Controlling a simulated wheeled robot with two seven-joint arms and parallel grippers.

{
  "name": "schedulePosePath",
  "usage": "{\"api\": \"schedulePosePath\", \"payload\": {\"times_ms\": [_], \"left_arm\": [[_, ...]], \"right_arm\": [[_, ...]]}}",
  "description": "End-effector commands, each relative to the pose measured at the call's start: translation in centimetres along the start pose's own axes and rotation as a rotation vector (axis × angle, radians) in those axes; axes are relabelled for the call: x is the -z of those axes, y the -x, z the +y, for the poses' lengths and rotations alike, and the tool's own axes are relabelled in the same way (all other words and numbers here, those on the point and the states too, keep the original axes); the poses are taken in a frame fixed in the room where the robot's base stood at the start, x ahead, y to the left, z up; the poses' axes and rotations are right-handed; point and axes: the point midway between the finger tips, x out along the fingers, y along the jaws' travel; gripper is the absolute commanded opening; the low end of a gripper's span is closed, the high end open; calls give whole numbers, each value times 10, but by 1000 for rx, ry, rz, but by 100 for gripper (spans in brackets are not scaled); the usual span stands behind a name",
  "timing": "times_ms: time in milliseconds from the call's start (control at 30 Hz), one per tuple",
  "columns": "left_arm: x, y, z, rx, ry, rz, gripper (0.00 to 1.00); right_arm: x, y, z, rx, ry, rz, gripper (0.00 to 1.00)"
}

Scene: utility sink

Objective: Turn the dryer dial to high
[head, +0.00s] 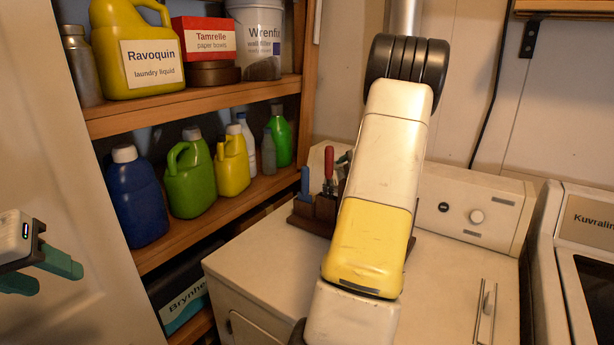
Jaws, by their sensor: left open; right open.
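The dryer (450,275) is a white machine in the lower middle of the head view. The dial's setting is too small to read. My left gripper (41,272) is at the far left edge, open and empty, with its teal fingers apart, far from the dial. My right arm (368,245), white and yellow, crosses in front of the dryer and hides the left part of the panel. Its gripper is not in view.
A tool caddy (312,214) stands on the dryer, partly behind my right arm. A slotted metal fitting (486,312) is on the dryer top. Wooden shelves (190,118) with bottles and boxes stand at left. A second machine labelled Kuvralin (590,218) is at right.

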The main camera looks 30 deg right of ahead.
Motion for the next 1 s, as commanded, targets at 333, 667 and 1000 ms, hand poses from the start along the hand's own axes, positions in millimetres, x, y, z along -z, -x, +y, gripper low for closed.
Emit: {"api": "schedulePosePath", "payload": {"times_ms": [333,667,1000], "left_arm": [[0,0,0,0,0,-1,46],[0,0,0,0,0,-1,46],[0,0,0,0,0,-1,46]], "right_arm": [[0,-51,0,0,1,1,70],[0,-57,0,0,1,0,70],[0,-57,0,0,1,0,11]]}}
